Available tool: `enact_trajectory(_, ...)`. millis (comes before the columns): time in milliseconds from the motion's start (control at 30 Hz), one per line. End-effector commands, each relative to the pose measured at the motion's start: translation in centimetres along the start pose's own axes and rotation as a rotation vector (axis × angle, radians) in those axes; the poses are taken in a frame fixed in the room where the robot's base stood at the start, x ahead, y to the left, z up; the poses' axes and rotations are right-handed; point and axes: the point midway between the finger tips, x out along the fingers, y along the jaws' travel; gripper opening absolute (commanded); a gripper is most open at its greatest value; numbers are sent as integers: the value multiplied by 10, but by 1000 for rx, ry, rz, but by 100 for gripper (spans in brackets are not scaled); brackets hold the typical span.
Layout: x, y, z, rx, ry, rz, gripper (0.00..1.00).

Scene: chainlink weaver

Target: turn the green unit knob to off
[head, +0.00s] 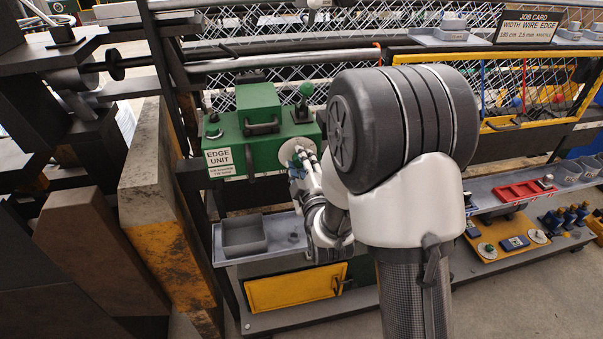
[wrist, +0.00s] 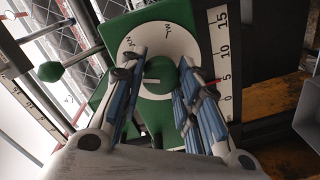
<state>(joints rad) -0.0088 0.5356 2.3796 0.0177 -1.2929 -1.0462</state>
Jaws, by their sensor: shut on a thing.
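The green edge unit (head: 262,128) is a green box with a white "EDGE UNIT" label, mounted on the frame at centre left in the head view. A round white dial (head: 290,147) sits on its front right. In the wrist view the green knob (wrist: 158,72) is at the centre of the white dial (wrist: 138,48), with a pale pointer line on it. Two dark marks are on the dial rim; I cannot read them surely. My gripper (wrist: 164,80) has its blue-padded fingers on either side of the knob, shut on it. In the head view my gripper (head: 304,163) reaches the dial, partly hiding it.
A green ball-topped lever (head: 306,90) stands on the unit's top right. A grey bin (head: 243,235) sits on the shelf below. A concrete post with a yellow band (head: 165,210) stands close at left. A ruler strip (wrist: 222,60) runs beside the dial.

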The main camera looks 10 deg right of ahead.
Motion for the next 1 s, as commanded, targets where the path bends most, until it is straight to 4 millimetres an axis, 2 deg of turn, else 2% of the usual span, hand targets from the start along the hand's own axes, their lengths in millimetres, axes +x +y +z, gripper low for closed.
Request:
enact_trajectory(200, 1, 0, -1, -173, -2, 10, 6)
enact_trajectory(500, 1, 1, -1, -329, -10, 15, 6)
enact_trajectory(1000, 1, 1, -2, -388, -12, 17, 6)
